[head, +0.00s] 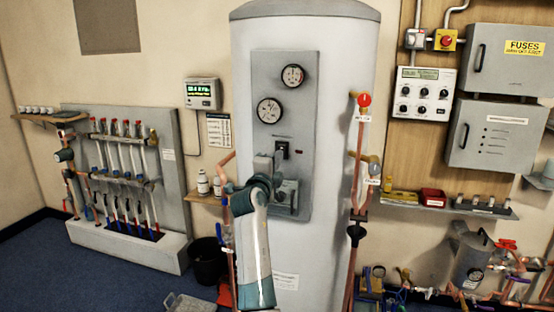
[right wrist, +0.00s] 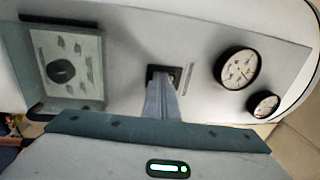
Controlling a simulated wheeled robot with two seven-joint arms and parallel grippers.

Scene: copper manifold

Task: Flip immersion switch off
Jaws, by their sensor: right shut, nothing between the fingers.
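The immersion switch (head: 282,146) is a small black switch on the grey panel (head: 306,90) of the tall white cylinder. In the right wrist view the switch (right wrist: 157,70) shows just past my fingertips, which partly cover it. My right gripper (head: 277,158) is shut and empty, its tips at or very near the switch's lower side. In the right wrist view the shut right gripper (right wrist: 160,82) points straight at it. I cannot tell whether the fingers touch the switch, or its lever position. My left gripper is not in view.
Two gauges (head: 293,76) (head: 269,110) sit above the switch, and a box with a black dial (right wrist: 62,71) sits below. Copper pipes with a red-knobbed valve (head: 365,100) stand to the right. A small shelf with white bottles (head: 203,183) is to the left.

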